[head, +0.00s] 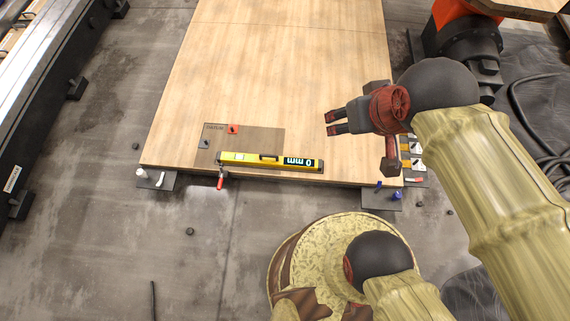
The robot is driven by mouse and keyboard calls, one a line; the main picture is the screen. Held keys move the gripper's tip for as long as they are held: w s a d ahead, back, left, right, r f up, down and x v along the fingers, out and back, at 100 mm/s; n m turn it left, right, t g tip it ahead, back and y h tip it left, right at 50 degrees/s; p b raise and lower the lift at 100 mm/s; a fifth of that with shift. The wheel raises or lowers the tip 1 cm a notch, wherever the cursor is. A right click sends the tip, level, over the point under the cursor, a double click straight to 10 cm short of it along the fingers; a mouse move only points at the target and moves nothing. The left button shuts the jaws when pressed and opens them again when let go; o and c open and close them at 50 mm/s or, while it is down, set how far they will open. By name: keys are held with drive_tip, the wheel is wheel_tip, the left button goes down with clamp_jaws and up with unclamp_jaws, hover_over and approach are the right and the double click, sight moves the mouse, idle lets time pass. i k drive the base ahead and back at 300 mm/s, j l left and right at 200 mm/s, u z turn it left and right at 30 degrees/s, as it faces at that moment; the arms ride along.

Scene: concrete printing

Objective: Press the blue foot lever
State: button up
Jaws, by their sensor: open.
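A small blue lever (396,195) shows in the head view, on a dark foot plate (378,203) under the near right corner of the wooden board. A second small blue part (380,184) stands beside it at the board's edge. My gripper (331,122) is open and empty, with its two fingers pointing left. In the picture it lies above and left of the blue lever, over the board and apart from the lever. The height of my gripper above the board is hard to tell.
The wooden board (285,70) carries a yellow level (240,159) reading 0 mm and a brownish plate (265,138). A red lever (220,183) sits at the front edge, a white one (160,179) at left. A dark rail (60,85) runs along the left. Concrete floor in front is mostly clear.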

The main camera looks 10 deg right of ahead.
sight(379, 183)
drive_tip(key=z, duration=1.85)
